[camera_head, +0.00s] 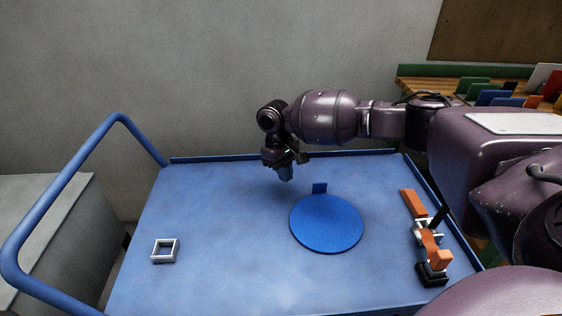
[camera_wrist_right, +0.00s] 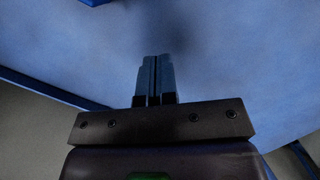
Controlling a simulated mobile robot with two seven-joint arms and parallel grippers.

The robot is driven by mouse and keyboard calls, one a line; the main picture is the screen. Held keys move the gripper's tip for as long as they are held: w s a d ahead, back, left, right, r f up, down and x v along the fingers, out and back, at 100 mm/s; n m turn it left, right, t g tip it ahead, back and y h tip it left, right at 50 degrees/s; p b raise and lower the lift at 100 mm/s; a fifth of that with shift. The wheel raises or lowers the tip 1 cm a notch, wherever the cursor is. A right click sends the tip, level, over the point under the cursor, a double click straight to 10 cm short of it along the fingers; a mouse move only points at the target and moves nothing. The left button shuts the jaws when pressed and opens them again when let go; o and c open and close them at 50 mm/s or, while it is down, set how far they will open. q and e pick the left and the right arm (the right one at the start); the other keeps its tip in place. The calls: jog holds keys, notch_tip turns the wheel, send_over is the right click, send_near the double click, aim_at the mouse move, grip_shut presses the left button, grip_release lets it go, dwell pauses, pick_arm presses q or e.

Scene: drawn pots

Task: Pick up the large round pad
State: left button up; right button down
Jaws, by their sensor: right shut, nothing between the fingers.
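The large round pad (camera_head: 326,223) is a flat blue disc lying on the blue cart top, right of its middle. A small blue tab (camera_head: 319,188) stands up at its far edge. My right gripper (camera_head: 287,177) is shut and empty, pointing down above the cart top, behind and a little left of the pad. In the right wrist view its fingers (camera_wrist_right: 155,80) are together with bare blue surface beyond them. A blue piece (camera_wrist_right: 97,2) shows at the top edge there, mostly cut off. My left gripper is not in view.
The blue cart top (camera_head: 215,210) has a raised rim and a tubular handle (camera_head: 60,185) at the left. A small square white frame (camera_head: 165,250) lies at the left. Orange, white and black pieces (camera_head: 428,240) lie along the right side. The middle left is clear.

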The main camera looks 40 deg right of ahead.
aim_at(288, 192)
jog(key=x, duration=0.3)
jog(key=shift+s+f+b, duration=0.1)
jog(key=shift+f+b, duration=0.2)
jog(key=shift+f, duration=0.05)
jog(key=s, duration=0.1)
jog(key=s+r, duration=0.1)
jog(key=s, duration=0.1)
jog(key=shift+d+p, duration=0.25)
jog(key=shift+p, duration=0.05)
jog(key=shift+s+f, duration=0.15)
jog(key=shift+s, duration=0.2)
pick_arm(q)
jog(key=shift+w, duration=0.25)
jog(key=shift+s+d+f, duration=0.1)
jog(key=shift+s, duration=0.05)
pick_arm(e)
jog(key=shift+s, duration=0.1)
